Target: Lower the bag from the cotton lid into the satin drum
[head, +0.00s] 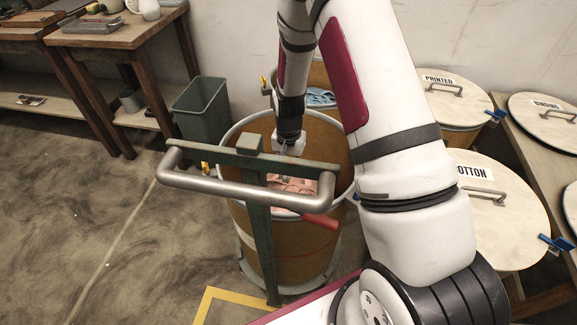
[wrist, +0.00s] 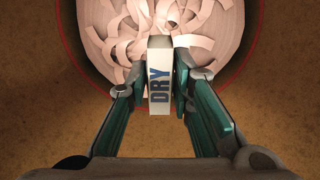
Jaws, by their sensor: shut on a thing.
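My gripper (head: 288,146) reaches down over the mouth of an open brown drum (head: 285,250); a grey bar partly hides it in the head view. The wrist view shows my gripper (wrist: 159,88) shut on a small white bag (wrist: 159,68) marked DRY. The bag is upright in the picture, above pale pink ribbon coils (wrist: 105,35) in the drum, which also show in the head view (head: 290,186). I cannot tell whether it touches them. No name shows on this drum. The cotton lid (head: 500,220) lies at the right, partly behind my arm, with no bag visible on it.
A grey crossbar with a tubular handle (head: 250,192) stands before the drum. Another open drum with blue contents (head: 320,97) is behind it. The printed lid (head: 455,97) and another labelled lid (head: 545,120) are at the right. A green bin (head: 201,108) and wooden tables stand left.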

